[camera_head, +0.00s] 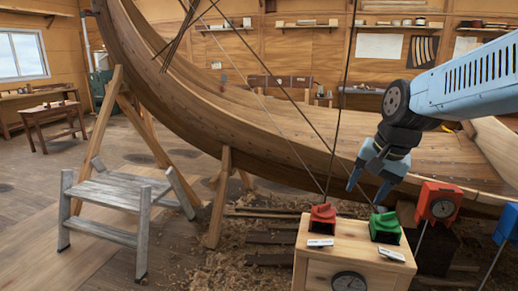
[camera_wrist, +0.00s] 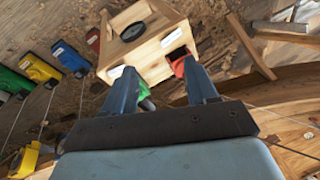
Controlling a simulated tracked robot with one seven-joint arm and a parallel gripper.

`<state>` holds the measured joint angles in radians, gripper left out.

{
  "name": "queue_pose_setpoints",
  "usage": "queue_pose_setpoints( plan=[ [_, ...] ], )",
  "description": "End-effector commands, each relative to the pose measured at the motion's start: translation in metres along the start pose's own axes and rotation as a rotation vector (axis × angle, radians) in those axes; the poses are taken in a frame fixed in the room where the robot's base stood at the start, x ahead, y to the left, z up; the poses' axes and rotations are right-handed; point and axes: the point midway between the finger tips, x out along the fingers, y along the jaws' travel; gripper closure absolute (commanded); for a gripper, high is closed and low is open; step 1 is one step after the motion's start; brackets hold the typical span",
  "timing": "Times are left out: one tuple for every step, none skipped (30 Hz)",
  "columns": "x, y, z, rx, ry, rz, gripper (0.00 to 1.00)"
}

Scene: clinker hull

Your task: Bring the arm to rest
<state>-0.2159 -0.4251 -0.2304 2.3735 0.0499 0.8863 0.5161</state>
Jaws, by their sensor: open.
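My blue arm reaches in from the right in the head view. My gripper (camera_head: 367,188) hangs with its fingers pointing down, apart and with nothing between them. It is above the wooden box (camera_head: 325,262), which carries a red holder (camera_head: 322,217) and a green holder (camera_head: 385,228) on top, each with a white label in front. In the wrist view my gripper (camera_wrist: 160,75) shows two spread fingers in front of the box (camera_wrist: 160,45). The red holder (camera_wrist: 179,66) and green holder (camera_wrist: 146,91) are partly hidden by the fingers there.
A red dial unit (camera_head: 438,203) on a rod stands right of the box, with a blue unit (camera_head: 507,222) at the edge. The wooden hull (camera_head: 270,125) rises behind, with taut lines before it. A grey step stool (camera_head: 115,205) stands left. Shavings cover the floor.

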Motion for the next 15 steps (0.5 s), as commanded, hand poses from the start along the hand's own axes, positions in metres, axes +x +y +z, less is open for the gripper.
queue_pose_setpoints(
  plan=[
    [-0.009, 0.005, 0.008, -0.054, 0.025, -0.007, 0.43],
    [-0.013, 0.007, 0.012, -0.092, 0.039, -0.008, 0.43],
    [-0.019, 0.010, 0.019, -0.143, 0.058, -0.008, 0.43],
    [-0.023, 0.012, 0.024, -0.181, 0.072, -0.007, 0.43],
    [-0.026, 0.014, 0.028, -0.219, 0.087, -0.005, 0.43],
    [-0.031, 0.017, 0.035, -0.268, 0.106, 0.000, 0.43],
    [-0.034, 0.019, 0.039, -0.304, 0.121, 0.004, 0.43],
    [-0.037, 0.021, 0.044, -0.339, 0.134, 0.009, 0.43],
    [-0.041, 0.024, 0.049, -0.382, 0.152, 0.017, 0.43],
    [-0.043, 0.025, 0.053, -0.413, 0.164, 0.023, 0.43],
    [-0.044, 0.027, 0.057, -0.441, 0.174, 0.030, 0.43],
    [-0.047, 0.029, 0.061, -0.475, 0.187, 0.039, 0.43],
    [-0.048, 0.030, 0.064, -0.498, 0.196, 0.046, 0.43],
    [-0.049, 0.031, 0.066, -0.516, 0.204, 0.051, 0.43],
    [-0.050, 0.032, 0.069, -0.538, 0.211, 0.058, 0.43]
  ],
)
